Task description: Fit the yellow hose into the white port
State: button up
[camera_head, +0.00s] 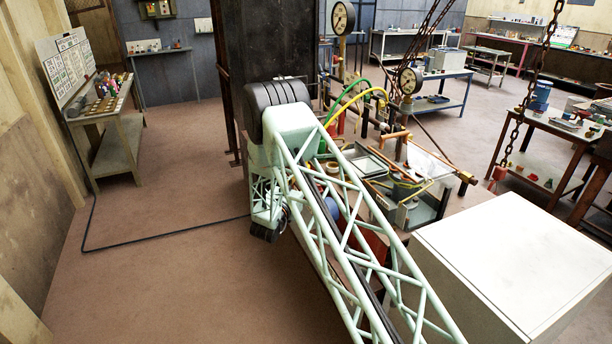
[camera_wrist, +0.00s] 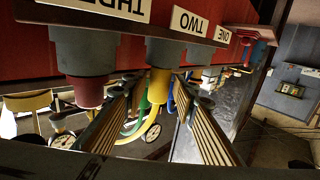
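The yellow hose (camera_wrist: 158,86) is in the wrist view, its thick end meeting a grey socket (camera_wrist: 165,53) under the label TWO. I cannot tell how far in it sits. From there it curves down and left. In the head view it arcs (camera_head: 362,94) beside a green hose (camera_head: 340,108). My gripper (camera_wrist: 157,88) is open, one finger on each side of the yellow end, with gaps showing. The gripper is not clearly visible in the head view. A small whitish piece (camera_wrist: 210,73) lies beyond the right finger; I cannot tell whether it is the white port.
A dark red end (camera_wrist: 87,91) sits at the grey socket under THREE, left of my gripper. Labels line the red panel (camera_wrist: 30,50). A cluttered workbench (camera_head: 400,185) is close by; the left floor is clear.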

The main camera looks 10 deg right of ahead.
jog(key=shift+x, duration=1.35)
jog(key=shift+c, duration=0.4)
jog(key=c, duration=0.7)
jog(key=shift+o, duration=0.2)
jog(key=shift+r, duration=0.2)
jog(key=shift+r+p, duration=0.45)
jog(key=shift+r, duration=4.35)
jog(key=shift+w+r, duration=0.1)
jog(key=shift+w, duration=0.05)
